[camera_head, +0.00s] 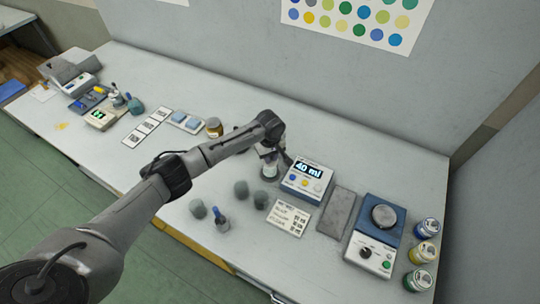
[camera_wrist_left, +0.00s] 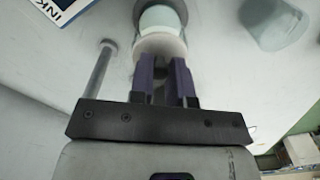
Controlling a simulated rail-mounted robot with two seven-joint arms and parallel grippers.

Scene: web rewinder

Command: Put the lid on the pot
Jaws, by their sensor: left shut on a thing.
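My left gripper (camera_head: 272,156) reaches over the bench, just left of the box with the "40 ml" display. In the left wrist view its two dark purple fingers (camera_wrist_left: 164,82) are close together, shut on a pale round piece that looks like the lid (camera_wrist_left: 160,46). Just beyond it is a grey round vessel with a pale top, which looks like the pot (camera_wrist_left: 163,16). In the head view the pot (camera_head: 269,173) stands under the gripper, partly hidden by it. I cannot tell whether lid and pot touch. My right gripper is not in view.
The display box (camera_head: 308,179) stands close on the right. Several grey cups (camera_head: 241,189) stand in front, one with a blue-topped tool (camera_head: 221,220). A brown jar (camera_head: 214,127) is behind left. A blue scale-like device (camera_head: 376,233) and paint jars (camera_head: 425,253) are at right.

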